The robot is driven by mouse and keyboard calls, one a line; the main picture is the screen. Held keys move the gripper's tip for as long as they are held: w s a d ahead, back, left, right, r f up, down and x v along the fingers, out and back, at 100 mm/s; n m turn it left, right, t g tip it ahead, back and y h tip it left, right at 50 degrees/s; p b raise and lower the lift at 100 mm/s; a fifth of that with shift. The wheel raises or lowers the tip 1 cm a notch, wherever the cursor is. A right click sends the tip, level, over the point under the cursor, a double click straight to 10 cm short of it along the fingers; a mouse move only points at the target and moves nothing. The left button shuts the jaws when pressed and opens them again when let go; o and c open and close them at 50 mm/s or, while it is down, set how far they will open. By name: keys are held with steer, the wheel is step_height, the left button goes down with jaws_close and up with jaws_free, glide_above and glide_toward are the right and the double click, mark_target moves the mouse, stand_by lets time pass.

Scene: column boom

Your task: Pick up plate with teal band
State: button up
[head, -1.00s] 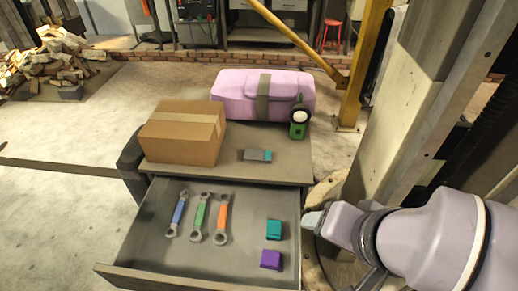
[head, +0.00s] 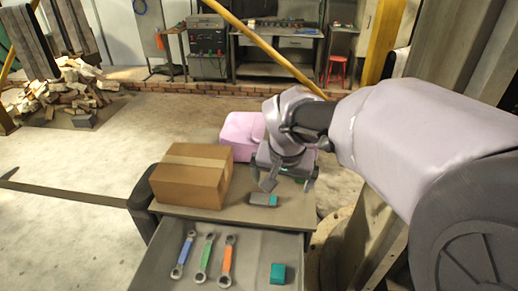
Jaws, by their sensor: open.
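The small grey plate with a teal band (head: 263,199) lies flat on the cabinet top (head: 220,213), near its front edge and right of the cardboard box. Its teal end is toward the right. My gripper (head: 289,184) is open and empty, its fingers pointing down. It appears just behind and to the right of the plate in the picture, with the left finger close to the plate's far edge. I cannot tell the exact height of the fingertips or whether they touch anything.
A cardboard box (head: 190,178) stands on the left of the cabinet top. A pink case (head: 238,134) at the back is partly hidden by my arm. The open drawer in front holds blue, green and orange wrenches (head: 204,258) and a teal block (head: 278,273).

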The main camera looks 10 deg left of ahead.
steer(key=n, duration=0.1)
glide_toward(263, 199)
steer(key=b+x, duration=0.2)
steer(key=shift+f+b, duration=0.2)
steer(key=shift+b, duration=0.15)
steer(key=b+x, duration=0.1)
steer(key=x, duration=0.4)
steer(key=shift+w+f+b, duration=0.1)
steer(key=shift+f+b, duration=0.3)
steer(key=shift+r, duration=0.15)
